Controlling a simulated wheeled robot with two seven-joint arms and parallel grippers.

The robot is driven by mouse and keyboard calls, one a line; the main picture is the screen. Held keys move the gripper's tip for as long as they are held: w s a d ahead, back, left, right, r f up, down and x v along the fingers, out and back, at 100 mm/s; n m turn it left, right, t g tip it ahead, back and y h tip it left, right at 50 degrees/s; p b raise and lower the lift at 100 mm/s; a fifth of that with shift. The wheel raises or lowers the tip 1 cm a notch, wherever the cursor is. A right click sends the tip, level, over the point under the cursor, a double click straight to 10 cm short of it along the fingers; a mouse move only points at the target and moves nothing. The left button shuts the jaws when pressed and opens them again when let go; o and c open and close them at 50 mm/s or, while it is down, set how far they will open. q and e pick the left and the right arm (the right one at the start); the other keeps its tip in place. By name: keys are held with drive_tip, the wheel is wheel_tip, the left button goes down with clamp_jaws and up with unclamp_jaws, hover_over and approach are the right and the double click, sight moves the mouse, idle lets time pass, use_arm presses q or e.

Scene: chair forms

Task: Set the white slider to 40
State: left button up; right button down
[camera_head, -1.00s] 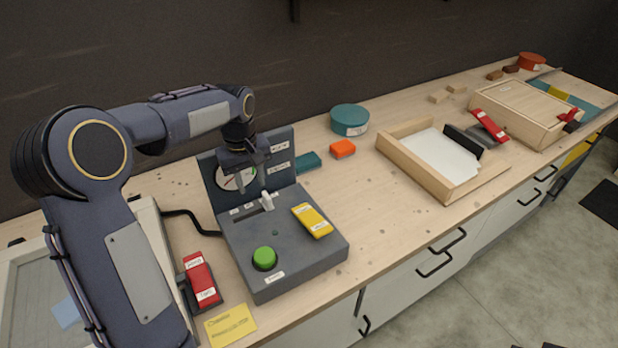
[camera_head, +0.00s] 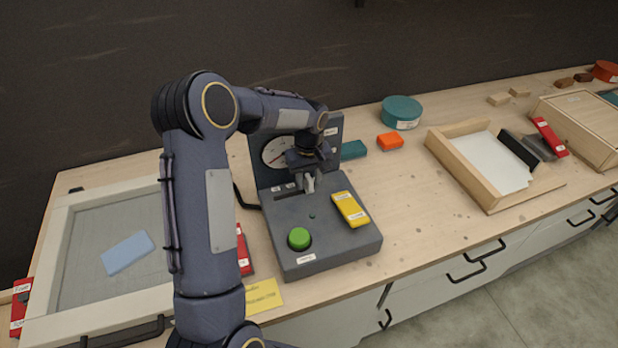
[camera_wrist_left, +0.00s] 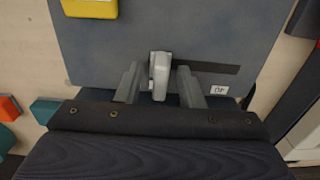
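The white slider (camera_head: 309,186) stands in a dark slot on the grey console (camera_head: 330,250), at the slot's right end. My left gripper (camera_head: 308,177) points down at it. In the left wrist view, the gripper's fingers (camera_wrist_left: 159,72) stand on either side of the slider (camera_wrist_left: 160,68), with a gap on each side. The fingers are open. The slot (camera_wrist_left: 210,67) runs off to the right there, beside a small white label (camera_wrist_left: 218,90) that seems to read 40, upside down. Small labels (camera_head: 283,188) line the slot in the head view. My right gripper is not in view.
The console carries a green button (camera_head: 299,238), a yellow switch (camera_head: 350,209) and a dial panel (camera_head: 275,152) behind, partly hidden by my arm. A framed panel (camera_head: 75,300) lies left. A wooden tray (camera_head: 464,178), orange block (camera_head: 390,141) and teal tin (camera_head: 402,112) lie right.

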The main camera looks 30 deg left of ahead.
sight(277, 198)
use_arm(q)
drive_tip(key=shift+c, duration=0.4)
clamp_jaws()
drive_tip(key=shift+s+a, duration=0.25)
drive_tip(key=shift+s, duration=0.05)
drive_tip(key=s+a+b, duration=0.1)
drive_tip(key=s+a, duration=0.1)
drive_tip(key=s+a+b, duration=0.1)
drive_tip(key=s+a, duration=0.1)
drive_tip(key=s, duration=0.1)
drive_tip(key=shift+s+a, duration=0.25)
drive_tip(key=shift+a, duration=0.1)
drive_tip(key=shift+s+a, duration=0.3)
drive_tip(key=shift+s, duration=0.05)
drive_tip(key=shift+o, duration=0.4)
unclamp_jaws()
drive_tip(key=shift+s+a, duration=0.1)
drive_tip(key=shift+s, duration=0.05)
